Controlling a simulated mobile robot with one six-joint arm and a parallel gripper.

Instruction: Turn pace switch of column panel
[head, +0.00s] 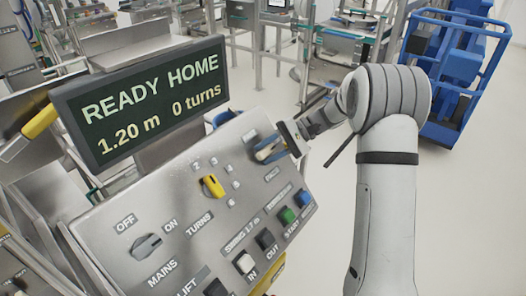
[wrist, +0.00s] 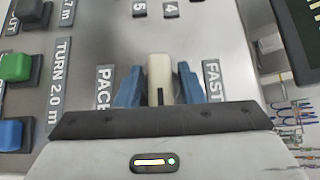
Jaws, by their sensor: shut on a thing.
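The column panel (head: 130,220) is a tilted grey metal board with labelled controls in the head view. The pace switch (wrist: 159,64) has a cream bar-shaped handle and stands between the PACE label (wrist: 104,88) and the FAST label (wrist: 212,82) in the wrist view. My gripper (wrist: 159,80) has its two blue fingers on either side of this handle and is shut on it. In the head view my gripper (head: 272,150) reaches the panel's upper right part from the right and hides most of the switch. The handle's mark points toward my gripper's palm.
A yellow TURNS knob (head: 212,185) and a grey MAINS knob (head: 147,246) sit left of the pace switch. Green (head: 287,215) and blue (head: 303,198) buttons lie below it. A display (head: 145,100) reads READY HOME, 1.20 m, 0 turns. A blue frame cart (head: 455,85) stands behind.

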